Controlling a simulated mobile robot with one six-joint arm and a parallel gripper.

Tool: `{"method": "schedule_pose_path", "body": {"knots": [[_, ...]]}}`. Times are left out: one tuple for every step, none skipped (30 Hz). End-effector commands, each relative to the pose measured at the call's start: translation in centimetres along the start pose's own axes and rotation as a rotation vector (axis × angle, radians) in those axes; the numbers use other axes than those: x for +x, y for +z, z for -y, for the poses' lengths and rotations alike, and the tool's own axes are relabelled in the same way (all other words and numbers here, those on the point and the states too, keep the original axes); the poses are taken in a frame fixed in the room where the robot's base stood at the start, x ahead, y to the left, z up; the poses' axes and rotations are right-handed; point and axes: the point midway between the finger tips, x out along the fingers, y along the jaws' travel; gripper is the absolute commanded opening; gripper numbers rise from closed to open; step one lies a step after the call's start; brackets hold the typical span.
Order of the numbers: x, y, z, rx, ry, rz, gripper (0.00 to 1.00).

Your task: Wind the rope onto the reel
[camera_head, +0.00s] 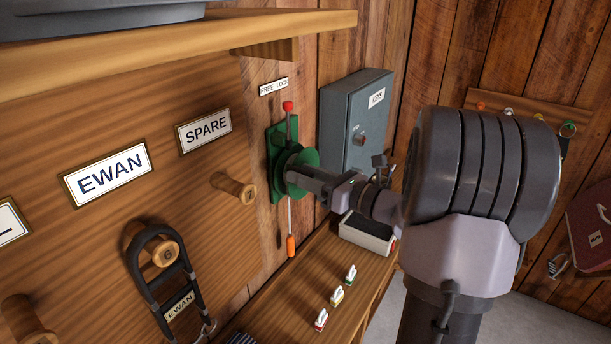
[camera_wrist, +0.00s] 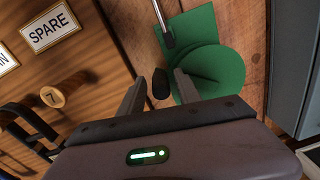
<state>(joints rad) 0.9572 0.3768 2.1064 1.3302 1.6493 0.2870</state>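The green reel (camera_head: 300,172) is mounted on a green plate on the wooden wall, under a "FREE LOCK" label (camera_head: 273,87). A lever with a red knob (camera_head: 288,106) points up above it. The thin pale rope (camera_head: 290,215) hangs straight down from the reel and ends in an orange piece (camera_head: 291,245) above the bench. In the wrist view, the reel (camera_wrist: 215,75) lies just beyond my gripper (camera_wrist: 161,78). A dark crank knob (camera_wrist: 161,86) is between the fingers, with gaps showing on both sides. My gripper is open; contact with the knob cannot be told.
A grey key box (camera_head: 354,125) is on the wall right of the reel. A wooden shelf (camera_head: 180,50) juts out above. Peg 7 (camera_head: 235,188) sticks out at left.

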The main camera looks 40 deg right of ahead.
Motion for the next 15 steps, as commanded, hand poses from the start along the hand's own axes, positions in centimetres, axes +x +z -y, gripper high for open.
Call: {"method": "schedule_pose_path", "body": {"knots": [[-0.01, 0.0, 0.0, 0.0, 0.0, 0.0, 0.27], [-0.01, -0.01, 0.0, 0.0, 0.0, 0.0, 0.21], [-0.02, -0.01, 0.0, 0.0, 0.0, 0.0, 0.14], [-0.02, -0.01, 0.0, 0.0, 0.0, 0.0, 0.08], [-0.02, -0.01, 0.0, 0.0, 0.0, 0.0, 0.02], [-0.03, -0.01, 0.0, 0.0, 0.0, 0.0, 0.0], [-0.03, -0.01, 0.0, 0.0, 0.0, 0.0, 0.0], [-0.03, -0.01, 0.0, 0.0, 0.0, 0.0, 0.0], [-0.03, -0.02, 0.0, 0.0, 0.0, 0.0, 0.0], [-0.03, -0.02, 0.0, 0.0, 0.0, 0.0, 0.0], [-0.03, -0.02, 0.0, 0.0, 0.0, 0.0, 0.0], [-0.04, -0.02, 0.0, 0.0, 0.0, 0.0, 0.0], [-0.04, -0.02, 0.0, 0.0, 0.0, 0.0, 0.0], [-0.04, -0.02, 0.0, 0.0, 0.0, 0.0, 0.0], [-0.04, -0.02, 0.0, 0.0, 0.0, 0.0, 0.0]]}}
